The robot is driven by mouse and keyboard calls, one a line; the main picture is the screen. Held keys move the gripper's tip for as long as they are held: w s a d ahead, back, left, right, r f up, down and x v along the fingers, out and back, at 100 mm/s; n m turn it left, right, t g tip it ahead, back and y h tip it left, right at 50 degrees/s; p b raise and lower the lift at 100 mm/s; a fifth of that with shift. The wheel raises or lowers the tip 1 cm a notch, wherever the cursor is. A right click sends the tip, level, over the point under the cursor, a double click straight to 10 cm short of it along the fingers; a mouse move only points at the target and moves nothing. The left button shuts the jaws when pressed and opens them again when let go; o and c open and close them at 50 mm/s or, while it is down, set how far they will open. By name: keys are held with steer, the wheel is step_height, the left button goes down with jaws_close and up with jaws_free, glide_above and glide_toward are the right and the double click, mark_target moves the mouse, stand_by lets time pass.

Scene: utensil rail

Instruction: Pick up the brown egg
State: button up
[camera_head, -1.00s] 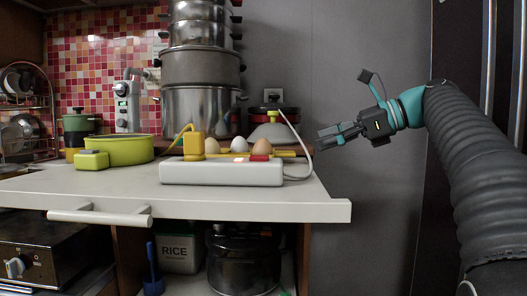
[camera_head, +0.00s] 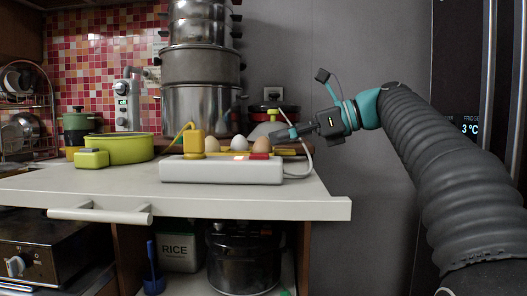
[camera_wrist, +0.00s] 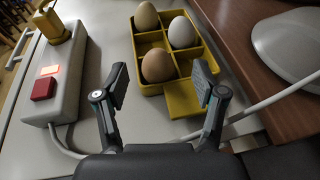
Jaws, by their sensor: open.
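The brown egg (camera_wrist: 158,66) sits in the near left compartment of a yellow divided tray (camera_wrist: 180,100), nearest my gripper. It also shows in the head view (camera_head: 261,146), behind the white power strip. A white egg (camera_wrist: 182,32) and a beige egg (camera_wrist: 146,16) sit in other compartments of the tray. My gripper (camera_wrist: 160,82) is open and empty, its fingers apart on either side of the line to the brown egg. In the head view my gripper (camera_head: 282,136) is just above and right of the brown egg. No contact is visible.
The power strip (camera_head: 221,171) with a yellow plug and red switch lies in front of the tray, its white cable curving beside it. Stacked steel pots (camera_head: 201,75) stand behind. A green pot (camera_head: 125,149) is at left. The front counter (camera_head: 120,190) is mostly clear.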

mark_target(263, 143)
steer(key=b+x, duration=0.1)
steer(key=x, duration=0.3)
steer(key=shift+a+f, duration=0.25)
steer(key=shift+a, duration=0.15)
steer(key=c, duration=0.8)
